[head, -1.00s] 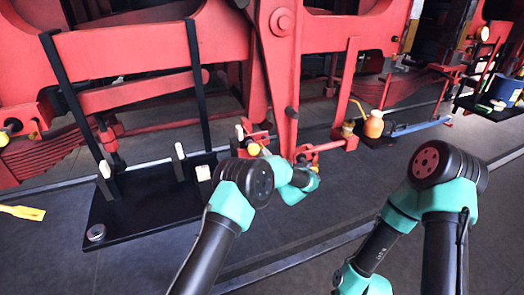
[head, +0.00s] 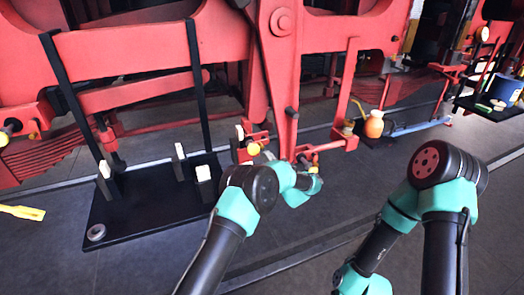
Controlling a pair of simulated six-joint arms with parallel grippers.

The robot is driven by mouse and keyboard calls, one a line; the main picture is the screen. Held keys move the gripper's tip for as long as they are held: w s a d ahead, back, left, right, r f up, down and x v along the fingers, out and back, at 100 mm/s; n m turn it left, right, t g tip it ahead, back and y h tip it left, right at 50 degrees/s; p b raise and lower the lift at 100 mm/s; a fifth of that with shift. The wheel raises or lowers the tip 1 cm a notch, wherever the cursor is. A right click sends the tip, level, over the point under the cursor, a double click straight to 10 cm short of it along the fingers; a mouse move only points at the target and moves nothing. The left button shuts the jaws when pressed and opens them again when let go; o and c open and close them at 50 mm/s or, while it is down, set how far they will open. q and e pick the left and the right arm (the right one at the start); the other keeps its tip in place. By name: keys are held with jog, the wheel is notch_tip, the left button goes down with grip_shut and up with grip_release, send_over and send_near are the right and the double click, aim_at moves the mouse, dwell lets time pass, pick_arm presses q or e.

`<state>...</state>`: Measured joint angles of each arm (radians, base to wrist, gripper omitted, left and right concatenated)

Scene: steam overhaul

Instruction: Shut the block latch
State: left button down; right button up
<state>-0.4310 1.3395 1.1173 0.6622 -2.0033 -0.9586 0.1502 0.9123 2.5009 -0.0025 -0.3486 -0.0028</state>
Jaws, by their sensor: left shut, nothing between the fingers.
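Two small red mechanisms stand below the red frame. One has a round yellow knob (head: 253,149). I cannot tell for certain which is the block latch. My left gripper (head: 315,172) is just below the bracket, close to the yellow part; it is small and partly hidden by my own wrist. It is shut with nothing held. I cannot tell whether it touches the bracket. My right arm shows at the right, but its gripper is out of view.
A yellow tool (head: 22,212) lies on the floor. An orange oil can (head: 374,124) stands beyond the bracket. A blue bucket (head: 504,86) sits on a shelf at the right.

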pick_arm(q)
jog(key=shift+d+f, duration=0.1)
dwell(0.3)
jog(key=d+f, duration=0.1)
jog(key=w+f, duration=0.1)
jog(key=d+f, duration=0.1)
jog(key=f, duration=0.1)
jog(key=shift+w+d, duration=0.15)
jog(key=shift+d, duration=0.15)
dwell(0.3)
